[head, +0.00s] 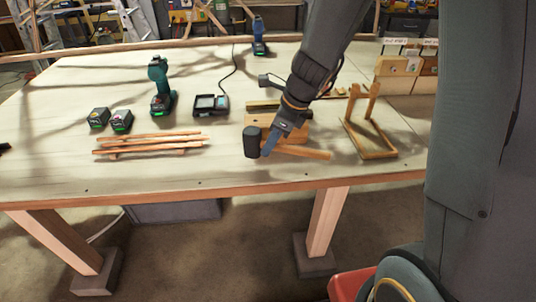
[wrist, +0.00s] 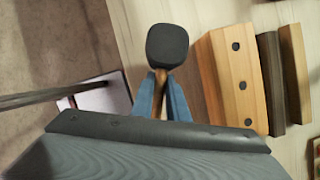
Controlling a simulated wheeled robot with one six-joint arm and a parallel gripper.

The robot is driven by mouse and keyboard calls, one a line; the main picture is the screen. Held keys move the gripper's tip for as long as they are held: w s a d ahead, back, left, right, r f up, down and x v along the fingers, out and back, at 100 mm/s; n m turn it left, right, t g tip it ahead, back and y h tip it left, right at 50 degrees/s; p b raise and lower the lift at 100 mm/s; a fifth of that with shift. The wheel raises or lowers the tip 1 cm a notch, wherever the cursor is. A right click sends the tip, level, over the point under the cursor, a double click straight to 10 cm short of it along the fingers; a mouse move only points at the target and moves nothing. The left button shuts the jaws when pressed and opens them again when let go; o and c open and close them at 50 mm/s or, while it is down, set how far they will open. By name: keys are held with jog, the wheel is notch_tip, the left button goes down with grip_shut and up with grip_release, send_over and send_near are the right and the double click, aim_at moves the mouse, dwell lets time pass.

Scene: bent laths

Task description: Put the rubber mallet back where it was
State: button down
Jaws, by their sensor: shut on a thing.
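The rubber mallet has a black head (head: 252,142) and a light wooden handle (head: 308,153). It is at the front of the workbench (head: 225,172), right of the middle. My gripper (head: 271,148) is shut on the handle close to the head. In the wrist view the black head (wrist: 167,46) sits just beyond the blue fingertips (wrist: 161,90), with a short piece of handle between them. The head view does not show clearly whether the mallet touches the bench or hangs just above it.
A wooden block with dark holes (wrist: 238,78) and darker strips lie beside the mallet. A wooden frame (head: 374,153) stands to the right. Stacked laths (head: 150,145), two batteries (head: 98,118), a green drill (head: 159,88) and a charger (head: 211,106) are left. Bare bench lies between laths and mallet.

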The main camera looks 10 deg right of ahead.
jog(key=shift+f, duration=1.9)
jog(key=shift+f, duration=0.1)
jog(key=c, duration=1.7)
grip_release()
jog(key=shift+b, duration=0.3)
jog(key=shift+c, duration=0.2)
